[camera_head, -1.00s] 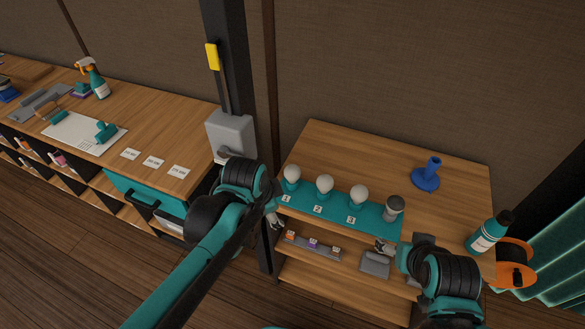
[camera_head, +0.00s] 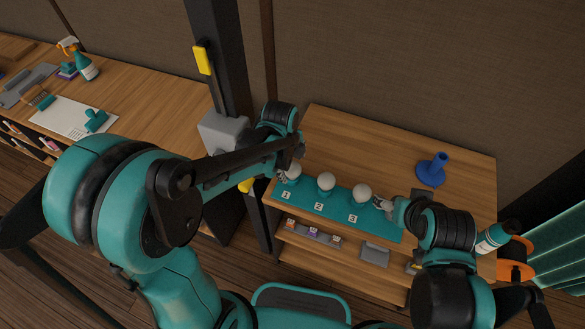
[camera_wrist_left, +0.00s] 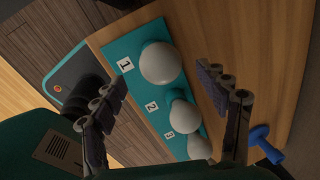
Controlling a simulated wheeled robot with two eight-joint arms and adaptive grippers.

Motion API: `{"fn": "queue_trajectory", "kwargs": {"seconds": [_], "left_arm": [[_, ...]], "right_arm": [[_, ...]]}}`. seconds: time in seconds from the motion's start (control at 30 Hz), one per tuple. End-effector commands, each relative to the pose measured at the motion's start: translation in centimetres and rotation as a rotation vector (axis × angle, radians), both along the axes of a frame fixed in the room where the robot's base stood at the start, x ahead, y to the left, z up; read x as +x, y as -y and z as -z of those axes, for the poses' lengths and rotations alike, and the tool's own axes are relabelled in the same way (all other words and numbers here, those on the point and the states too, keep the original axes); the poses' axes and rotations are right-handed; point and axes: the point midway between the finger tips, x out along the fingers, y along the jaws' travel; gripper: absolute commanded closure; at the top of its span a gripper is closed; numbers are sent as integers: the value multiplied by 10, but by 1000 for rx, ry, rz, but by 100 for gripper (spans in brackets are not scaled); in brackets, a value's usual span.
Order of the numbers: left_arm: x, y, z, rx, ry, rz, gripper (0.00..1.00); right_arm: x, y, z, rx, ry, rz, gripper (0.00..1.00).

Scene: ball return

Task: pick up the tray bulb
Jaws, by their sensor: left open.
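A teal tray (camera_head: 325,207) with labels 1, 2 and 3 lies along the front of the small wooden table. Three white round bulbs stand on it: bulb 1 (camera_head: 294,171), bulb 2 (camera_head: 326,181) and bulb 3 (camera_head: 362,192). My left gripper (camera_head: 286,177) is at bulb 1, at the tray's left end. In the left wrist view its fingers are spread wide, with bulb 1 (camera_wrist_left: 162,63) showing beyond the gap between them. No finger visibly grips it. My right gripper (camera_head: 383,204) is at the tray's right end; its jaw state is unclear.
A blue stand (camera_head: 432,170) is at the table's back right, and a teal bottle (camera_head: 492,238) is at its right edge. A dark post with a grey box (camera_head: 222,132) rises close to my left arm. The table's back middle is clear.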

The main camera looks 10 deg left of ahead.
Motion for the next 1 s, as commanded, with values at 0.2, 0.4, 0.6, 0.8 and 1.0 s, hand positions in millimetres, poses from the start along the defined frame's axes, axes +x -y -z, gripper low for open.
{"fn": "queue_trajectory", "kwargs": {"seconds": [0.2,0.4,0.6,0.8,1.0], "left_arm": [[8,-4,27,0,0,-1,26],[13,-3,51,0,1,0,26],[13,-3,50,-1,1,-1,26],[13,-3,50,0,0,-1,74],[13,-3,50,0,0,-1,74]], "right_arm": [[0,0,14,0,0,0,27],[0,0,23,0,0,0,27],[0,0,21,0,0,0,27],[0,0,21,0,0,0,27],[0,0,21,0,0,0,27]]}}
